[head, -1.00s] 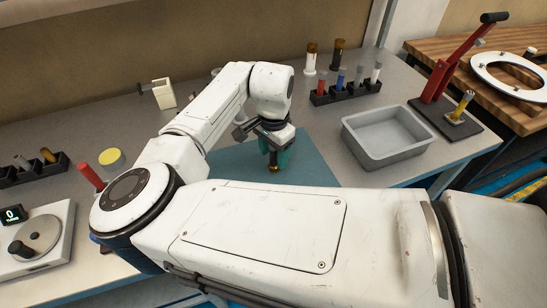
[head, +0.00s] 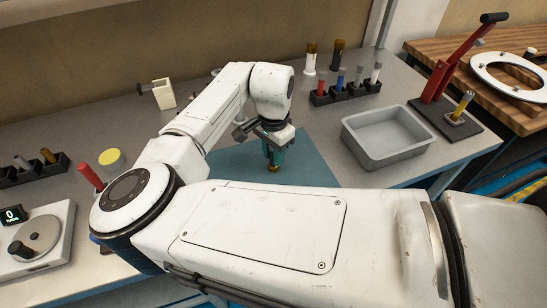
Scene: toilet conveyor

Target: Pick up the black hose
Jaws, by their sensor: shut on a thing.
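My gripper (head: 274,155) points down over the blue mat (head: 228,168), with green fingers. It is shut on a small upright part with a brass-coloured lower end (head: 273,168). The fingers cover most of that part, so I cannot tell whether it is the black hose. The brass end is at or just above the mat; the gap is too small to judge. No other piece that is clearly a black hose shows on the bench.
A grey tray (head: 348,136) stands right of the mat. Behind it is a black rack (head: 345,95) of coloured cylinders. A red lever press (head: 446,73) stands at right. A dial device (head: 35,245) and another rack (head: 33,172) are at left. My arm hides the front.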

